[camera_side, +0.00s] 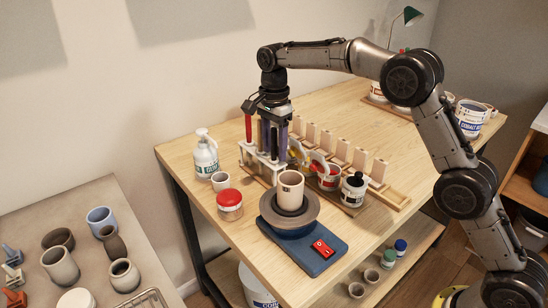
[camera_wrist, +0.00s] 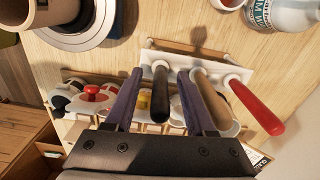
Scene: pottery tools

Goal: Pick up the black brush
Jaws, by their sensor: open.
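The black brush (camera_wrist: 160,98) stands in a white rack (camera_wrist: 153,57), its dark handle toward the wrist camera. My gripper (camera_wrist: 159,73) is open, with one purple finger on each side of the black handle; whether either finger touches it is unclear. A tan wooden handle (camera_wrist: 208,98) and a red handle (camera_wrist: 258,108) stand in the same rack, right of the black one. In the side view my gripper (camera_side: 273,155) points down over the rack (camera_side: 262,164), with the red handle (camera_side: 248,128) to its left. I cannot pick out the black brush there.
A pottery wheel (camera_side: 288,216) with a beige cup (camera_side: 290,190) stands in front of the rack. A white pump bottle (camera_side: 205,155) and a red-lidded jar (camera_side: 230,204) stand left.

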